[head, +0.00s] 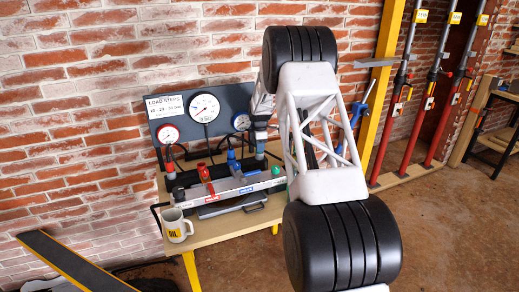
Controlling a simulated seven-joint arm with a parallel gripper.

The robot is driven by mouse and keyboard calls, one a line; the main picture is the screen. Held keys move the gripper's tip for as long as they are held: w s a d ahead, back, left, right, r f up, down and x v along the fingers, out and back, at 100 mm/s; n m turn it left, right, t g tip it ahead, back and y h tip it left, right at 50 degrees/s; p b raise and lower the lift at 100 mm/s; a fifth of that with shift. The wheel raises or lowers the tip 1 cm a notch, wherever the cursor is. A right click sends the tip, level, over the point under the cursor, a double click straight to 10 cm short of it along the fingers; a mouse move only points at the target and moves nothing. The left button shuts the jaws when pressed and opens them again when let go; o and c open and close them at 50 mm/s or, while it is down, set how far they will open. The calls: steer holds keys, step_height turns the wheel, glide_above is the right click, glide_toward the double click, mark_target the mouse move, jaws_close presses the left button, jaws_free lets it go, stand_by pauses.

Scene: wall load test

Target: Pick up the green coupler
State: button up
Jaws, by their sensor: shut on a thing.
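My gripper (260,152) points down at the right end of the bench, in front of the gauge board. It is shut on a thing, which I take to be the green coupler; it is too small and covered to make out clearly. A small green part (276,170) shows just right of and below the fingers, at the right end of the grey manifold (238,186). I cannot tell whether it belongs to the coupler or to the manifold. A blue coupler (232,157) and a red coupler (205,175) stand on the manifold to the left.
The wooden bench (224,235) carries a mug (176,225) at its front left. A gauge board (160,130) with several dials and a load-steps sign (165,105) stands behind. Red and grey props (390,130) lean at the right. My arm hides the bench's right side.

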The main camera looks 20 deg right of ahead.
steer(key=shift+r, duration=0.1)
steer(key=shift+r, duration=4.95)
steer(key=shift+r, duration=1.2)
steer(key=shift+a, duration=0.1)
steer(key=a, duration=0.9)
steer(key=shift+a, duration=0.4)
steer(key=shift+a, duration=0.1)
steer(key=a, duration=0.9)
steer(key=shift+a, duration=0.4)
